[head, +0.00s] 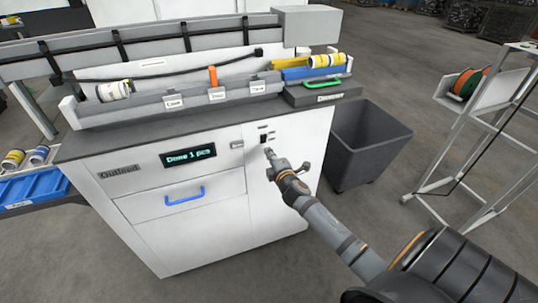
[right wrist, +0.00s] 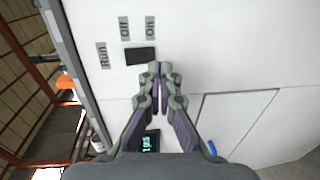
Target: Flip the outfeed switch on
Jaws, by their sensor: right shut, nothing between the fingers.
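The outfeed switch is a small black rocker (head: 263,139) on the upper right of the white cabinet front (head: 217,185). In the right wrist view the black switch (right wrist: 140,56) appears with labels reading Run, Off and On beside it. Which way the rocker is tipped I cannot tell. My right gripper (head: 268,152) is shut and empty, just below the switch in the head view. In the right wrist view its closed fingertips (right wrist: 160,68) are close beside the switch; whether they touch the panel is unclear. My left gripper is not in view.
A display (head: 188,155) reads "Done 1 pcs" above a drawer with a blue handle (head: 184,195). A green handle (head: 322,83) sits on the top right of the cabinet. A dark bin (head: 367,140) stands to the right, and a wheeled rack (head: 481,130) is farther right.

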